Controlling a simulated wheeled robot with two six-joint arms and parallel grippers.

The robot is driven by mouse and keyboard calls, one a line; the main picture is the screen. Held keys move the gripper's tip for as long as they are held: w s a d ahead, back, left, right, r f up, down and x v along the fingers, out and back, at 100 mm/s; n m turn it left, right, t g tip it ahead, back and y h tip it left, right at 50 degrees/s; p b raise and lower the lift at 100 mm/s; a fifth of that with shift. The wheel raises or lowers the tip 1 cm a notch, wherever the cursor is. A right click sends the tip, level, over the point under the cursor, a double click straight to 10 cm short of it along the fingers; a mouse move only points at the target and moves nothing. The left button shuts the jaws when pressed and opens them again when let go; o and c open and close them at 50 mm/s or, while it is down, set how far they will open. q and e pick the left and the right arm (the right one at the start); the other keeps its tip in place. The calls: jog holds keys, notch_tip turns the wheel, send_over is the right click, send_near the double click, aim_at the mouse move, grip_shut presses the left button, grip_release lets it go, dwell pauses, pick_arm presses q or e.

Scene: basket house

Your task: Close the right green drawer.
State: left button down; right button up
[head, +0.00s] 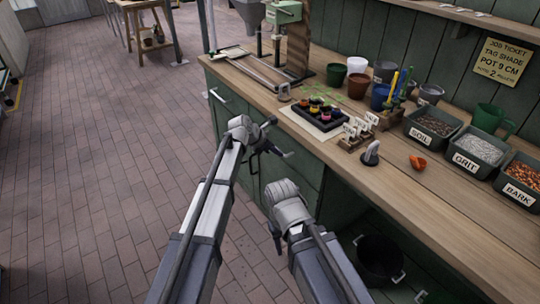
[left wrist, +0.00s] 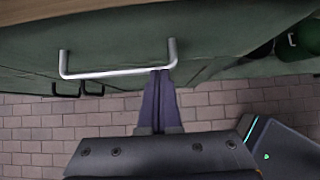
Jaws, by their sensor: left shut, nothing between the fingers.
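The right green drawer (head: 302,157) is under the worktop, partly hidden behind my left arm in the head view. In the left wrist view, a green drawer front (left wrist: 115,40) fills the top, with a silver bar handle (left wrist: 115,72). My left gripper (head: 279,150) is at the drawer front. It also shows in the left wrist view (left wrist: 161,78), its fingers shut and empty, tips by the handle's right end. I cannot tell whether they touch, or how far the drawer stands out. My right gripper (head: 274,237) is low before the bench; its fingers are unclear.
The left drawer's silver handle (head: 220,97) is farther back along the bench. The wooden worktop (head: 425,185) carries pots, a seedling tray (head: 318,116) and labelled bins. A black bucket (head: 379,259) stands under the bench at right. The brick floor (head: 90,170) at left is clear.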

pick_arm(q)
jog(key=shift+w+d, duration=0.1)
jog(key=shift+d, duration=0.05)
dwell(0.3)
jog(key=s+a+f+p+v, duration=0.1)
jog(key=p+v, duration=0.7)
jog(key=v, duration=0.5)
jog(key=shift+a+f+p, duration=0.25)
jog(key=shift+a+p, duration=0.05)
jog(key=shift+a, duration=0.2)
jog(key=shift+s, duration=0.15)
jog(key=s+r+m+g+y+p, duration=0.1)
jog(key=s+m+y+p, duration=0.3)
jog(key=s+m, duration=1)
jog(key=s+a+r+m+g+y+p, duration=0.1)
jog(key=s+r+m+g+y+p, duration=0.1)
jog(key=s+m, duration=1.2)
jog(key=shift+s+a+r+m+g+y+p, duration=0.2)
jog(key=shift+s+a+m+g+y+p, duration=0.2)
jog(key=shift+s+g+y+p, duration=0.45)
